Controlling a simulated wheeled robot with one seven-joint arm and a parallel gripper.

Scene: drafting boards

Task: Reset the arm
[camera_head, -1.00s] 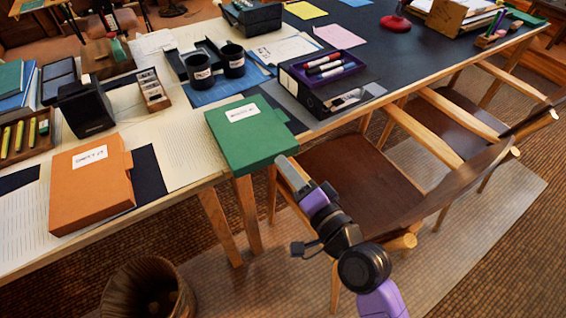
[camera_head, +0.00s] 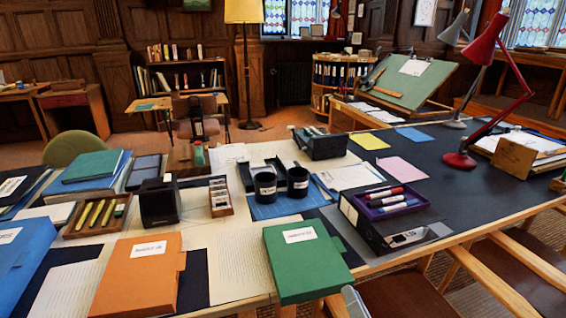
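Only a small grey tip of my gripper (camera_head: 353,301) shows, at the bottom edge of the head view. It appears just off the front edge of the table, close to the near right corner of a green box file (camera_head: 307,266). I cannot tell whether it touches the file or whether its fingers are open or shut. The rest of my arm is below the picture. The green file lies flat at the table's front edge and seems to stick out slightly over it.
An orange box file (camera_head: 138,275) lies left of the green one. A black box (camera_head: 390,222) holds a purple marker tray (camera_head: 391,205) to the right. Two black mugs (camera_head: 298,182) stand behind. A red lamp (camera_head: 460,160) and wooden chairs (camera_head: 405,295) are at right.

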